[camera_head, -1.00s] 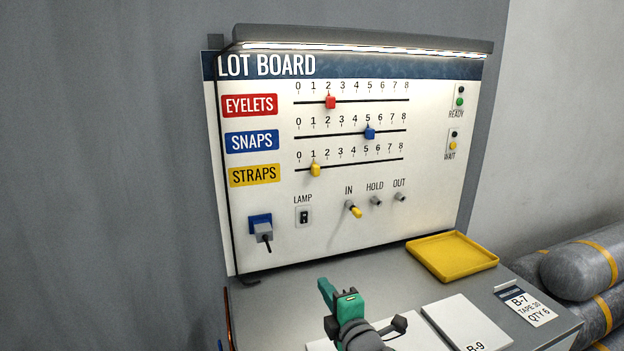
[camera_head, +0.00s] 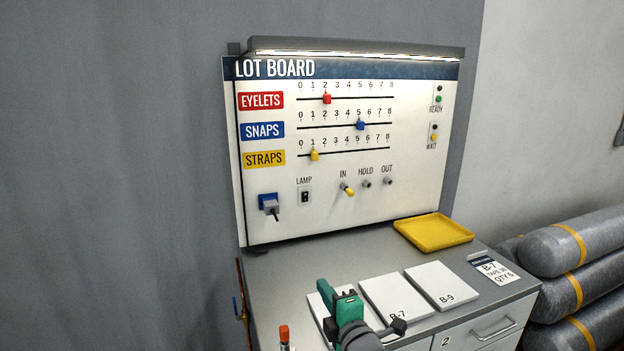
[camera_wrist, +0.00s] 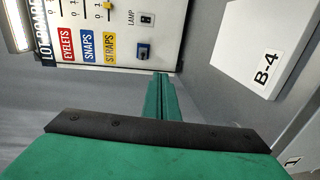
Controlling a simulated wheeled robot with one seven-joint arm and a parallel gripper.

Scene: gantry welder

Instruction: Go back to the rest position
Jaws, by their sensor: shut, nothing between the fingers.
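My gripper (camera_head: 325,291), green with a dark wrist, is at the bottom centre of the head view, in front of the lot board (camera_head: 410,120). It is shut and empty, and its closed fingers (camera_wrist: 161,96) point toward the board in the wrist view. The fingers are apart from the board's controls. The red eyelets slider (camera_head: 327,98) is at 2, the blue snaps slider (camera_head: 360,125) at 5, the yellow straps slider (camera_head: 314,155) at 1. A yellow-tipped lever (camera_head: 348,190) is below IN. The lamp switch (camera_head: 305,197) is to its left.
The worktop (camera_head: 300,265) holds a yellow tray (camera_head: 433,247), white blocks marked B-7 (camera_head: 385,290) and B-9 (camera_head: 440,283), and a B-4 block (camera_wrist: 258,55), partly behind my gripper in the head view. Grey cylinders (camera_head: 560,250) lie at the right. A grey wall is at the left.

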